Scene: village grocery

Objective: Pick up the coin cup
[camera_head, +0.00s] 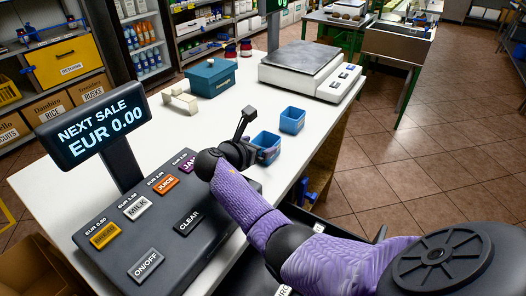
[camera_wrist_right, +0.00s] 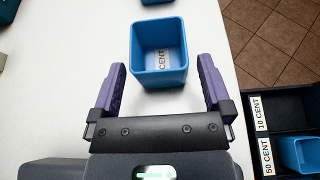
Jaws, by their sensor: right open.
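One blue coin cup (camera_head: 266,147) stands on the white counter, close by my right gripper (camera_head: 251,138). A second blue cup (camera_head: 292,120) stands a little farther back on the counter. Another blue cup (camera_wrist_right: 300,155) sits in a dark tray marked 10 CENT and 50 CENT. My left gripper is out of view.
The cash register (camera_head: 150,232) with product buttons and its price display (camera_head: 95,122) stand left of my right arm. A weighing scale (camera_head: 308,70) and a teal box (camera_head: 212,78) stand farther back. The dark tray (camera_wrist_right: 282,125) lies beside the counter edge.

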